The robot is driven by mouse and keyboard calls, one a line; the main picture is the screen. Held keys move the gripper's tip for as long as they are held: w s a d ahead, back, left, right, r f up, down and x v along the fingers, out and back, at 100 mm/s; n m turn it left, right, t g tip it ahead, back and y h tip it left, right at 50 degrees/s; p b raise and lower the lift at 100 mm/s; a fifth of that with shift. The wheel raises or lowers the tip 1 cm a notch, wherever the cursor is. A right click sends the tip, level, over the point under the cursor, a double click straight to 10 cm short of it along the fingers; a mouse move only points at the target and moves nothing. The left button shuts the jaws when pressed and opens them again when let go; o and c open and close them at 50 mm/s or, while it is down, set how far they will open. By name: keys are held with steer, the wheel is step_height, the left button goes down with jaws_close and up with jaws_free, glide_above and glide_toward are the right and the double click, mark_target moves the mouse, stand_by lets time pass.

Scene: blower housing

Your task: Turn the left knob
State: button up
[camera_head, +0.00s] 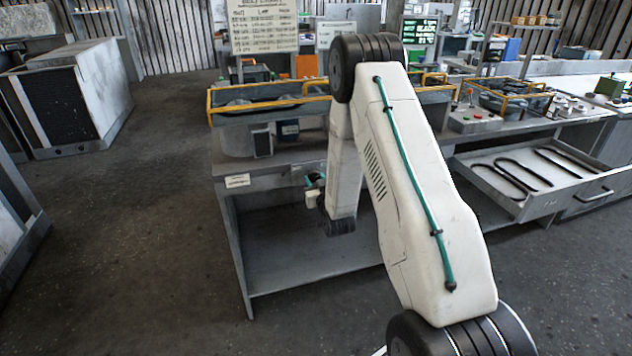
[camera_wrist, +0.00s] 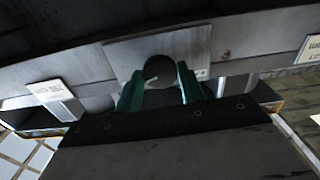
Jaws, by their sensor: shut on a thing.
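A round dark knob (camera_wrist: 158,72) sits on a light grey square plate (camera_wrist: 196,45) in the wrist view. My gripper (camera_wrist: 159,88) has its green fingers on either side of this knob and is shut on it. In the head view my gripper (camera_head: 315,181) is at the front of the grey workbench (camera_head: 262,170), just below its top. Its green fingertips show there, but the knob is not clear in that view. Only one knob shows in the wrist view. I cannot make out a pointer or its turn angle.
A white label plate (camera_wrist: 57,93) is left of the knob. Yellow-railed trays (camera_head: 262,112) stand on the bench. An open drawer (camera_head: 530,178) with dark bent rods juts out at the right. The floor (camera_head: 140,230) at left is clear. My arm hides part of the bench.

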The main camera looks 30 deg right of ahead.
steer(key=m, duration=0.4)
steer(key=shift+m, duration=2.6)
steer(key=o, duration=1)
steer(key=shift+c, duration=0.2)
steer(key=v, duration=0.8)
